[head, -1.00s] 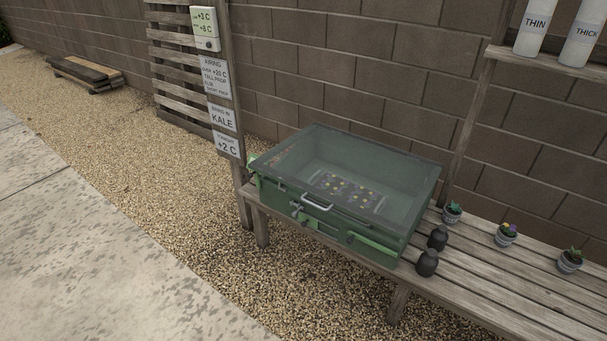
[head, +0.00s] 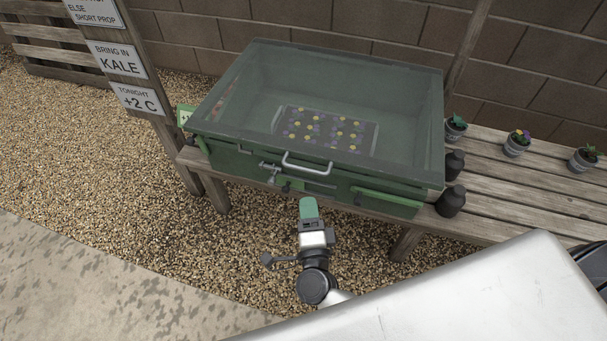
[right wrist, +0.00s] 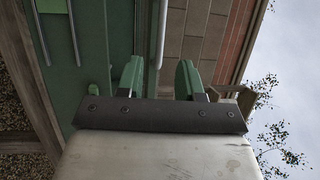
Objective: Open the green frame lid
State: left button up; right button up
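The green frame lid (head: 415,75) is a glazed panel lying shut on the green box (head: 235,160), with planted plugs showing through it. A silver handle (head: 307,163) sits at the middle of its front edge, with a small metal latch (head: 270,172) just left of it. My right gripper (head: 309,208) is in front of and below the handle, apart from it, pointing at the box. In the right wrist view its two green fingers (right wrist: 158,77) are spread and empty. A pale bar (right wrist: 162,35), likely the handle, shows ahead between them. My left gripper is not in view.
The box stands on a slatted wooden bench (head: 488,205). A green bar (head: 388,197) lies along the front right. A signpost (head: 135,60) stands at left; a block wall is behind.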

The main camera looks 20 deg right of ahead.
aim_at(304, 168)
jog(key=x, duration=1)
jog(key=shift+w, duration=0.25)
grip_shut()
